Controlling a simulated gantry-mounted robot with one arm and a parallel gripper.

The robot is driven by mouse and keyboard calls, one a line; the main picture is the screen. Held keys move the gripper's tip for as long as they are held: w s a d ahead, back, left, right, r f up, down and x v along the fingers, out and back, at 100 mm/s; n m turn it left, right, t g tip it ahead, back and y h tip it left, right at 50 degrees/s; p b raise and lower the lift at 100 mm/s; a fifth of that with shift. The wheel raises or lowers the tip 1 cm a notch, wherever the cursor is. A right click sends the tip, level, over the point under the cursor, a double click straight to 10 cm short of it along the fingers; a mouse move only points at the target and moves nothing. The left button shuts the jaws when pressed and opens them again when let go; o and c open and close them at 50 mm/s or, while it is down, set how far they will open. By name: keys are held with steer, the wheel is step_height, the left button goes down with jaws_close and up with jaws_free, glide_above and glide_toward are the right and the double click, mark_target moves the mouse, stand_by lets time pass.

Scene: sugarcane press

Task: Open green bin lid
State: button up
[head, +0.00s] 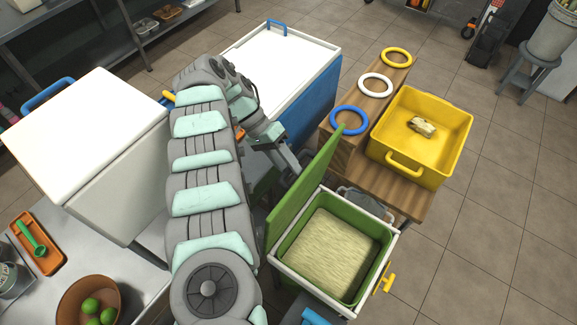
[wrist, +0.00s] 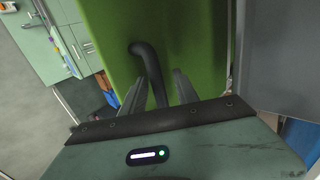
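The green bin (head: 276,262) stands at lower centre right with a white rim and is filled with pale fibrous material (head: 328,243). Its green lid (head: 305,185) is raised, standing steeply up on the bin's left side. In the wrist view the lid (wrist: 205,50) fills the middle, with a dark bent handle (wrist: 150,70) on it. My gripper (wrist: 158,85) is open, with the handle between its fingers and a visible gap on the right. In the head view my gripper (head: 288,163) is beside the lid's left face, partly hidden by my arm.
A wooden stand (head: 398,195) with blue, white and yellow rings and a yellow crate (head: 455,125) is right of the lid. White-topped chests (head: 80,130) (head: 285,65) flank my arm. A bowl of limes (head: 75,290) is lower left.

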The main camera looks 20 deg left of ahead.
step_height(320, 180, up, 20)
steer(key=p, duration=0.8)
steer(key=shift+p, duration=0.4)
